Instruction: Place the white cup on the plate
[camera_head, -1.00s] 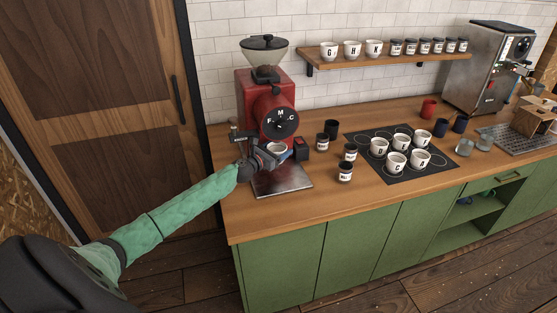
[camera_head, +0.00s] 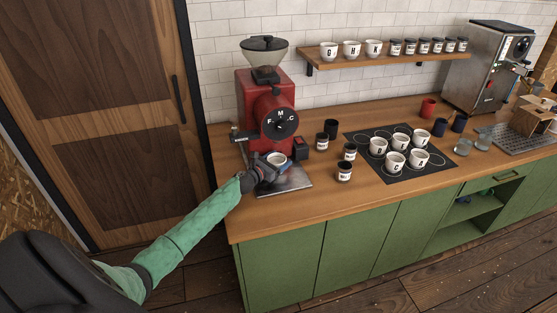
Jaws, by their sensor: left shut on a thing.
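The white cup (camera_head: 277,158) is held in front of the red grinder. My left gripper (camera_head: 270,170) is shut on it, and its dark fingers hide part of the cup's side. The cup looks about upright. The metal plate (camera_head: 290,184) lies on the wooden counter at the grinder's foot. The cup and gripper are over its back part and hide some of it. I cannot tell whether the cup touches the plate. My right gripper is not in view.
The red grinder (camera_head: 266,110) stands right behind the cup. Dark jars (camera_head: 345,172) stand to the right of the plate. A black mat (camera_head: 435,175) holds several lettered white cups. A shelf (camera_head: 395,59) with cups and jars hangs above. The counter's front strip is clear.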

